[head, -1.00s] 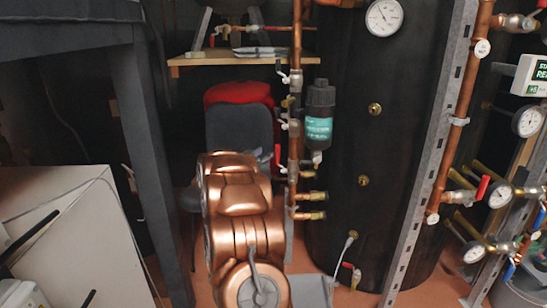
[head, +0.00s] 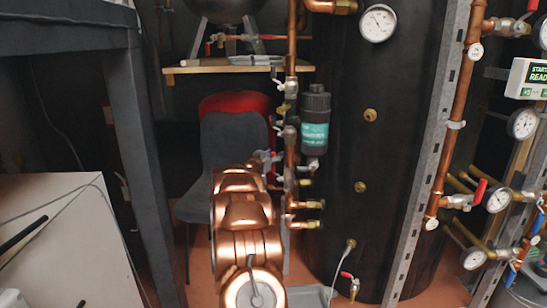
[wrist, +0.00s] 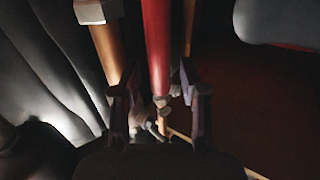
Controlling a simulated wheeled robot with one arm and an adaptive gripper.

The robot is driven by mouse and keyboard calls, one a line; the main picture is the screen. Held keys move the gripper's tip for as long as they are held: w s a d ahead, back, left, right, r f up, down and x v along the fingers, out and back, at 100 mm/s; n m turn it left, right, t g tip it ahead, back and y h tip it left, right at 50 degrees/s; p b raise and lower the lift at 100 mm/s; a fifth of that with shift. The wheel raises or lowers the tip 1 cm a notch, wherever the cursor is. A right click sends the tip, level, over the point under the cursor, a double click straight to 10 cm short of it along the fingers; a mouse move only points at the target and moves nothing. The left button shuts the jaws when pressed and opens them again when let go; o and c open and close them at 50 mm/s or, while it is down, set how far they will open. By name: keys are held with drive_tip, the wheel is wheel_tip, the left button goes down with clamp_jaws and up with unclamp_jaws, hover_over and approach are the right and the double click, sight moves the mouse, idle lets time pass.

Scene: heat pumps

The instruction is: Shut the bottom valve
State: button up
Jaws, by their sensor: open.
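In the wrist view a red lever handle (wrist: 156,45) hangs from above and runs down between the two fingers of my gripper (wrist: 158,78). My gripper is open, with a finger on each side of the handle; I cannot tell whether either touches it. In the head view my gripper (head: 266,157) is small and partly hidden by my copper-coloured arm, beside the vertical copper pipe (head: 291,110). A bit of the red handle (head: 273,172) shows just below it. The valve body is hard to make out.
A black filter canister (head: 315,118) is on the pipe's right, before the large black tank (head: 395,140). A chair (head: 232,148) stands behind my arm. A wooden shelf (head: 225,69) is above. Another red-handled valve (head: 350,279) sits low at the tank.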

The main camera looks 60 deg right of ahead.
clamp_jaws()
idle(0.4)
idle(0.4)
